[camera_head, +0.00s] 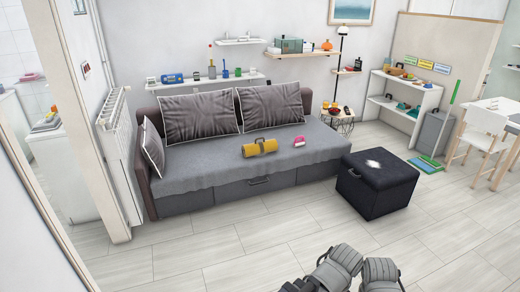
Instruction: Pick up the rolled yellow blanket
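The rolled yellow blanket (259,147) lies on the grey seat of the sofa (195,165), near the middle and close to the front edge. It has a dark strap or handle on top. Nothing is touching it except the seat. Only grey links of my own arms show at the bottom edge of the head view. No gripper fingers are visible, and both grippers are far from the blanket.
A pink-and-white item (299,142) lies right of the blanket. Two grey cushions (272,106) lean behind. A black ottoman (376,184) stands right of the sofa. A radiator (120,155) is at left. The pale floor (240,240) before the sofa is clear.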

